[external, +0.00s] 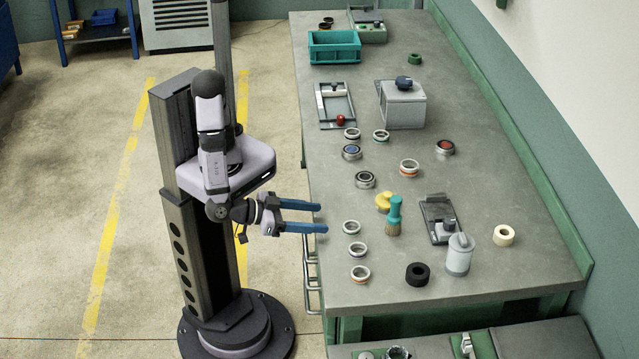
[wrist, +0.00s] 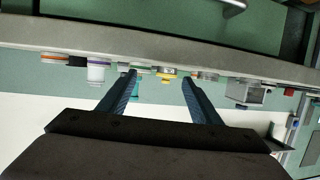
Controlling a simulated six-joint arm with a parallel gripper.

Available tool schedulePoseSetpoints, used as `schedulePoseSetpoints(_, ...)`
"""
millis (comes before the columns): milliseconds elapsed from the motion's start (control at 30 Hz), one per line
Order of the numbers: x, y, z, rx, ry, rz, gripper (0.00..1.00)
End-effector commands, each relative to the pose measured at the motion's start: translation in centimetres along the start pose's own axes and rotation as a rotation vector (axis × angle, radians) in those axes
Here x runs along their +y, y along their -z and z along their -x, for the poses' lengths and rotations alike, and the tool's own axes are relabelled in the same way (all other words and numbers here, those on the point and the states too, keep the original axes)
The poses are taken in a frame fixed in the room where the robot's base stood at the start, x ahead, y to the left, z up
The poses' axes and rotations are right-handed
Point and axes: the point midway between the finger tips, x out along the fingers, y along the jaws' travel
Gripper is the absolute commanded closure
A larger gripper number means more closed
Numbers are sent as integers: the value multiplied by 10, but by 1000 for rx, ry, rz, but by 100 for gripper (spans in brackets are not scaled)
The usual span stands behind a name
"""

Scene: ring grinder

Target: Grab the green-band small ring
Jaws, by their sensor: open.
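A small ring with a green band (external: 351,227) lies flat near the left edge of the bench, last away from the camera in a row of three rings. In the wrist view, which is upside down, a green-banded ring (wrist: 142,68) shows just right of the left fingertip. My gripper (external: 321,218) is open and empty, level, with its blue fingers pointing at the bench. Its tips are around the bench edge, left of the ring and apart from it. In the wrist view, the open fingers (wrist: 158,77) have a gap between them.
A purple-banded ring (external: 357,249) and an orange-banded ring (external: 360,274) lie nearer the camera. Another ring (external: 365,180) lies farther back. A greenish-banded ring (external: 381,136) lies beyond that.

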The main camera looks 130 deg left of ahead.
Motion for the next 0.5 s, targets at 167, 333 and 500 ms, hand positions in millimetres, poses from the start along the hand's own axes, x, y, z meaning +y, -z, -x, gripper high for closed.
schedulePoseSetpoints(167, 20, -5, -7, 115, -94, -13, 42)
schedulePoseSetpoints(333, 28, -3, -6, 154, -133, -15, 42)
schedulePoseSetpoints(500, 29, -1, -9, 156, -134, -14, 42)
